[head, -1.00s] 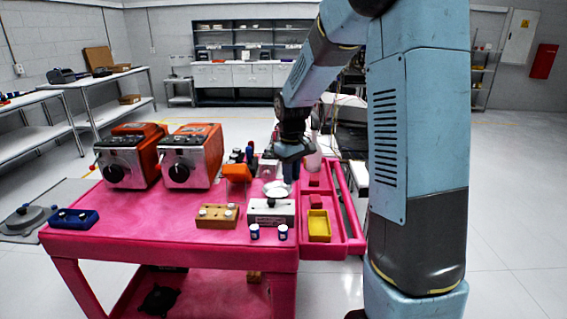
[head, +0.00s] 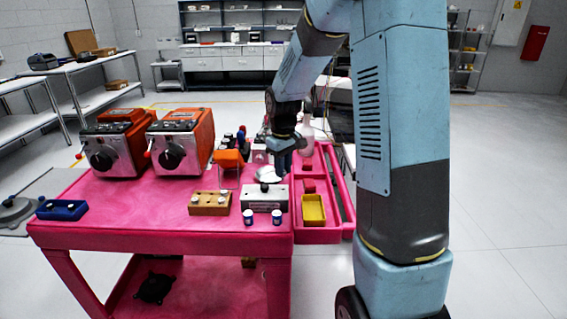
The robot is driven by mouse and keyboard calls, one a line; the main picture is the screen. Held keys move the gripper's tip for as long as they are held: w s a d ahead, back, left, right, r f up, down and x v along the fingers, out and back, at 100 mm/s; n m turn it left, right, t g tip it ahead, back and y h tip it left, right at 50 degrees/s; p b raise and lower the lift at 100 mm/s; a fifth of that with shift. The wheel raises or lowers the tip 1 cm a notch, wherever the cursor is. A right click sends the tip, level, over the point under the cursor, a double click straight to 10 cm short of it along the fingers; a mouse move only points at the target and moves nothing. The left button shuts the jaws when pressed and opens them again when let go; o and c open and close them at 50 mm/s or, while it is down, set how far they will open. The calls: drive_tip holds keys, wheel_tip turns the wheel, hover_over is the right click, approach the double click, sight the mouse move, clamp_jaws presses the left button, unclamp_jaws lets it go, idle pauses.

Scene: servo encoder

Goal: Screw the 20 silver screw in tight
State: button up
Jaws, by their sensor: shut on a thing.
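My gripper (head: 285,162) is low over the pink cart (head: 160,228), just above and behind a white-grey block (head: 264,193). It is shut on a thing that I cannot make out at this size. A shiny silver-white round piece (head: 268,174) shows just below the fingers, at the back of the block. Whether the fingers touch it cannot be told. I cannot pick out the 20 silver screw for certain.
A wooden block with pale knobs (head: 210,203) stands left of the white-grey block. Two small blue-and-white jars (head: 262,217) stand in front, a yellow tray (head: 313,210) to the right. Two orange-and-silver machines (head: 181,143) stand at the left. The cart's front middle is clear.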

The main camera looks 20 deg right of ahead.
drive_tip(key=shift+f, duration=1.45)
drive_tip(key=shift+f, duration=0.95)
